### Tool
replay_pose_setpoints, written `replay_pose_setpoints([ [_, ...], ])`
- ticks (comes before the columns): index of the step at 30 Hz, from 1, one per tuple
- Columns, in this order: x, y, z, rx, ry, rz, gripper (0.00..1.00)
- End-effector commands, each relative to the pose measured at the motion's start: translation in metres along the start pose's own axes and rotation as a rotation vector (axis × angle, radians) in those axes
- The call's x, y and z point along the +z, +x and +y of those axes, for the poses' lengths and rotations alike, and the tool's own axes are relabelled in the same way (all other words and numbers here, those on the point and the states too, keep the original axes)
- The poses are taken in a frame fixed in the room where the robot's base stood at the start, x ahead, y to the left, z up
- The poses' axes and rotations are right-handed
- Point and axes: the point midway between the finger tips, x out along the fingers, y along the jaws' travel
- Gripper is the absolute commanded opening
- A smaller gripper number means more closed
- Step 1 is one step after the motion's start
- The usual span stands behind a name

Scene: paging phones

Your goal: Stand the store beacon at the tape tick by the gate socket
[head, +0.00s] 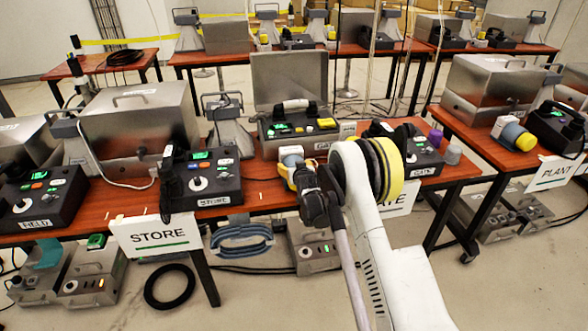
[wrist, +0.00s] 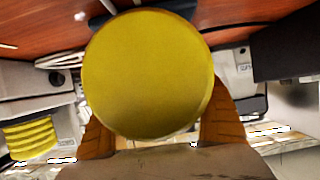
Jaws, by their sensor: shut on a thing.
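My gripper (head: 308,190) is shut on a beacon (head: 291,158) with a pale end, a blue band and a yellow part, above the middle table, left of the GATE station. In the wrist view, the beacon's round yellow end (wrist: 148,75) fills the middle, between my gripper's orange-brown fingers (wrist: 160,125). It hides much of what lies beyond. The GATE unit (head: 424,171) stands to the right, partly behind my arm; I cannot make out its socket. The STORE unit (head: 212,188) stands to the left. A small pale tape tick (head: 262,196) shows on the wood between them.
An open grey case (head: 288,85) stands behind the beacon. Purple (head: 436,137) and grey (head: 452,154) cylinders stand right of the GATE unit. Another yellow and blue beacon (head: 512,132) is on the PLANT table. The STORE sign (head: 154,235) hangs on the front edge. Cables lie below.

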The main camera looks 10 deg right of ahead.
Motion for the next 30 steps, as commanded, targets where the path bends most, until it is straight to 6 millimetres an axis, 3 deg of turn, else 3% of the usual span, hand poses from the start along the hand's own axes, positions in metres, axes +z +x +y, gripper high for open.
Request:
replay_pose_setpoints([
  [6,-0.001,0.0,0.0,0.0,0.0,0.002,0.36],
  [7,0.001,0.0,0.0,0.0,0.0,0.0,0.8],
  [9,0.001,0.0,0.0,0.0,0.0,0.0,1.0],
  [20,-0.002,-0.005,0.0,0.0,0.0,0.0,1.0],
  [30,-0.005,-0.075,0.0,0.0,0.0,0.0,1.0],
])
